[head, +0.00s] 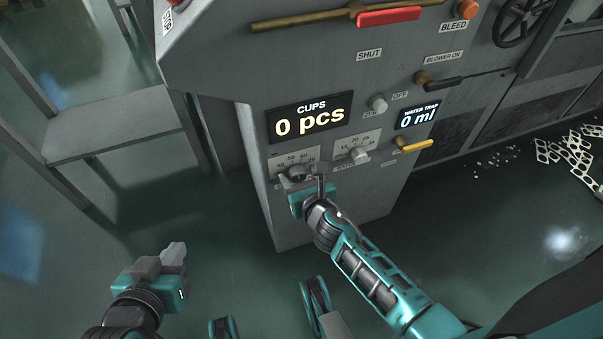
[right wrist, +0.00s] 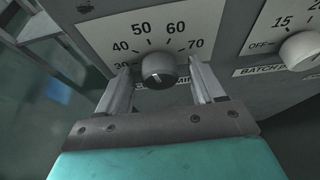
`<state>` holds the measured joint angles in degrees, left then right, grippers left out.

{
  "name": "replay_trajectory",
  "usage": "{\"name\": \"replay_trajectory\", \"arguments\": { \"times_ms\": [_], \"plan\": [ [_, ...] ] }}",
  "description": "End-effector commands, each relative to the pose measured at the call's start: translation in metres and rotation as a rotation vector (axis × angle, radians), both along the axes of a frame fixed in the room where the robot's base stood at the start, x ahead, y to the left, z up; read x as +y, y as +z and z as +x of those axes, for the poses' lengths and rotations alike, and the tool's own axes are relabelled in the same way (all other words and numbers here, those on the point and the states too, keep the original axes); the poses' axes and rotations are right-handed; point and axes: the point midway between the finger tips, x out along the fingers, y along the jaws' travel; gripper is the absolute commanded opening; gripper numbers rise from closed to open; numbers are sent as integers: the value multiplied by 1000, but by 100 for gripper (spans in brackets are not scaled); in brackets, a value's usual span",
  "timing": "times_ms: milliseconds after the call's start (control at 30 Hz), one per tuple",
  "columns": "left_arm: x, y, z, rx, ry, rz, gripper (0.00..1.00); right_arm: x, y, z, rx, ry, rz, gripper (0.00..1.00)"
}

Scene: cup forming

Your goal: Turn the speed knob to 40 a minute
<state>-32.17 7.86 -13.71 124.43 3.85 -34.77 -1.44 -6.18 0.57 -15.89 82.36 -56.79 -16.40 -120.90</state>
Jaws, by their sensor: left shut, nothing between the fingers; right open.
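The dark speed knob (right wrist: 159,68) is in the middle of the right wrist view, on a pale dial plate (right wrist: 178,24) marked 30, 40, 50, 60 and 70. A short light mark shows on its face; I cannot tell which number it sets. My right gripper (right wrist: 160,82) is open, with one finger on each side of the knob; contact is not clear. In the head view my right gripper (head: 308,180) is at the lower left dial and partly covers it. My left gripper (head: 174,254) is shut and empty, low at the left, away from the panel.
A second dial's light knob (right wrist: 302,50) sits close to the right of the right finger. The cups display (head: 309,120) reads 0 pcs; the water trap display (head: 416,117) reads 0 ml. A yellow-handled valve (head: 415,146) is at the right. A grey frame (head: 110,135) stands at the left.

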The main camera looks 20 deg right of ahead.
Motion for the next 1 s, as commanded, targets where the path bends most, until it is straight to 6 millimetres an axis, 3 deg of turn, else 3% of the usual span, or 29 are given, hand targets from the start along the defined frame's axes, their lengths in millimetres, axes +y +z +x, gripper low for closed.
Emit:
{"name": "replay_trajectory", "arguments": {
  "times_ms": [267,833,1000],
  "plan": [
    [0,0,0,-1,0,-2,0,0,0,0,0,0,0,68],
    [0,-4,-5,13,2,-2,0,0,0,0,0,1,0,14],
    [0,-4,-5,12,3,-2,0,1,0,0,-1,0,-6,12]
  ]
}}
